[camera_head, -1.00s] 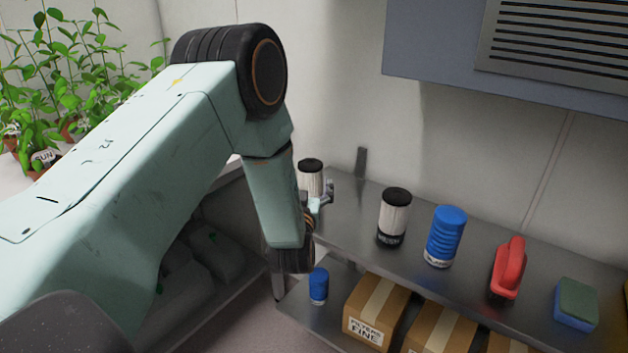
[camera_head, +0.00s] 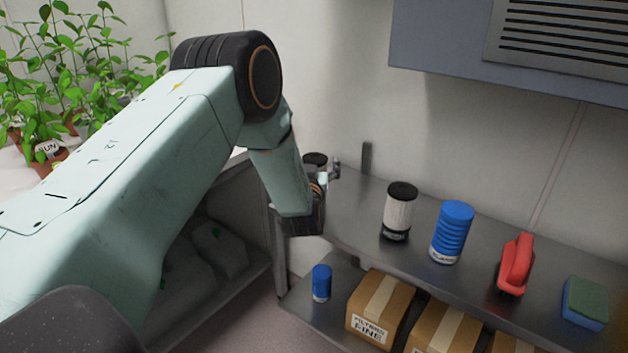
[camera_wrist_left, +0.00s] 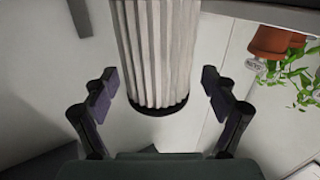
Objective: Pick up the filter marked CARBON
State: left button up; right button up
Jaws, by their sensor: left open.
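A white pleated filter with a black cap (camera_head: 315,159) stands at the left end of the upper shelf, mostly hidden behind my left gripper (camera_head: 329,176). In the left wrist view this filter (camera_wrist_left: 156,45) fills the upper middle, between the two spread fingers of my left gripper (camera_wrist_left: 159,82). The gripper is open and I see no finger closed on the filter. No label on it can be read. A second white filter with a black cap (camera_head: 399,209) and a blue ribbed filter (camera_head: 452,232) stand further right; their labels are too small to read. My right gripper is not in view.
A red object (camera_head: 516,264) and a green and blue sponge-like block (camera_head: 586,302) lie right on the upper shelf (camera_head: 348,206). Below are cardboard boxes (camera_head: 381,302) and a small blue cylinder (camera_head: 321,283). A grey vented unit (camera_head: 450,40) overhangs. Potted plants (camera_head: 75,85) stand left.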

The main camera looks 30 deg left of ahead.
pick_arm(q)
jog(key=shift+d, duration=0.1)
jog(key=shift+w, duration=0.1)
jog(key=shift+c, duration=0.5)
jog(key=c, duration=1.3)
